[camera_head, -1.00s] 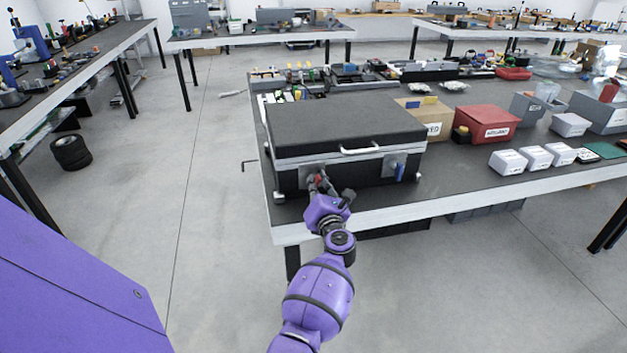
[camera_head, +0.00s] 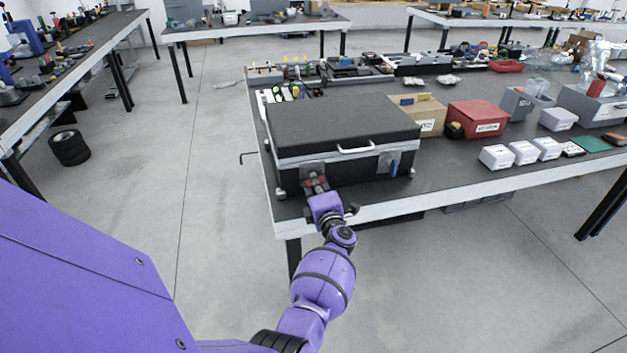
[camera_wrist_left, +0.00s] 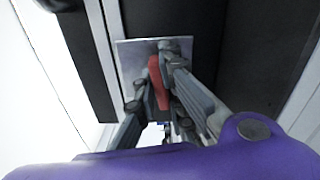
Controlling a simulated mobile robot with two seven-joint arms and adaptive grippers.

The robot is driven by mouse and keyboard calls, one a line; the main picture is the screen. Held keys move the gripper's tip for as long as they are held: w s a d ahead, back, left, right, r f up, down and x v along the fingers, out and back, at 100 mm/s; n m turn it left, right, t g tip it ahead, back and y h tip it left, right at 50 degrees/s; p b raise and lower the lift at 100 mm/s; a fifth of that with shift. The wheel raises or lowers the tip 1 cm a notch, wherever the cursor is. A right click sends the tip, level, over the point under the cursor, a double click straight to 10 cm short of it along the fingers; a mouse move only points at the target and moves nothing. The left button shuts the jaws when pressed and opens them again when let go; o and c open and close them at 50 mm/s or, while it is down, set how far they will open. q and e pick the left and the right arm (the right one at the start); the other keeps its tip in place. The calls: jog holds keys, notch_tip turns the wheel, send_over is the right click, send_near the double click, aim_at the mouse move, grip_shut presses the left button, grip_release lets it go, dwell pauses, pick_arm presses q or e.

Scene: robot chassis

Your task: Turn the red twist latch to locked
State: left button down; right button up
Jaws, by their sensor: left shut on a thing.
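A black case (camera_head: 345,125) with a silver band and handle stands on the workbench. The fingers partly hide the latch. A blue latch (camera_head: 394,168) sits on a plate at the front right. My right gripper is not in view.
A red bin (camera_head: 477,120), a cardboard box (camera_head: 418,112) and white boxes (camera_head: 497,157) stand right of the case on the workbench (camera_head: 460,175). Its front edge runs just below my left wrist. Open floor (camera_head: 215,180) lies to the left.

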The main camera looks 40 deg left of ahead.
pick_arm(q)
jog(key=shift+m, duration=0.9)
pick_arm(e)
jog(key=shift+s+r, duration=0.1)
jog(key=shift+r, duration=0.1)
pick_arm(q)
jog(key=shift+p, duration=0.3)
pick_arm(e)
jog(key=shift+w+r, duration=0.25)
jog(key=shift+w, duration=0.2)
pick_arm(q)
jog(key=c, duration=1.8)
grip_release()
jog(key=shift+c, duration=0.2)
jog(key=shift+s+d, duration=0.1)
jog(key=v, duration=1.1)
jog(key=shift+s+d, duration=0.3)
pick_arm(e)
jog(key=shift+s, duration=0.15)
